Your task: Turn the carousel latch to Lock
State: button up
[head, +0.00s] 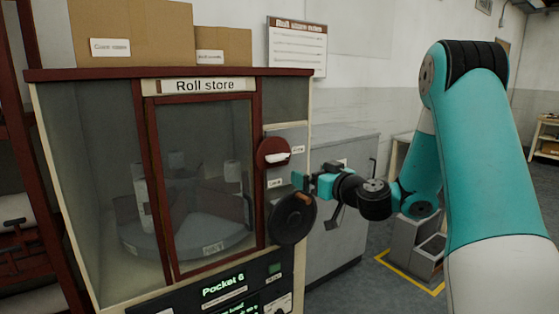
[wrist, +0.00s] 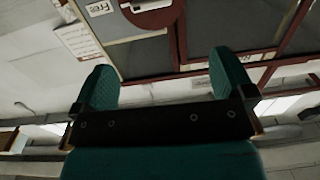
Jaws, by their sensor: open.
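The carousel latch (head: 274,153) is a dark red disc with a pale bar across it, on the right front of the roll store cabinet (head: 60,180). The bar lies roughly level, towards a small label (head: 298,149) at its right. Another small label (head: 274,183) sits below the disc. In the wrist view the latch (wrist: 150,14) is cut off by the top edge, beside a label reading Free (wrist: 100,8). My gripper (head: 303,182) is below and right of the latch, apart from it. Its teal fingers are spread and empty in the wrist view (wrist: 165,82).
A black handwheel (head: 292,219) is just below my gripper. Behind the glass door stands a grey carousel (head: 185,238) with pale rolls. A display (head: 223,284) reads Pocket 6. A grey cabinet (head: 335,240) stands at the right, behind my gripper. Cardboard boxes (head: 130,30) sit on top.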

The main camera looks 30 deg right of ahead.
aim_at(280, 158)
jog(key=shift+h, duration=0.3)
jog(key=w+p, duration=1)
jog(key=w, duration=0.6)
jog(key=shift+w+d, duration=0.1)
jog(key=shift+d, duration=0.05)
jog(key=shift+w, duration=0.5)
jog(key=c, duration=0.9)
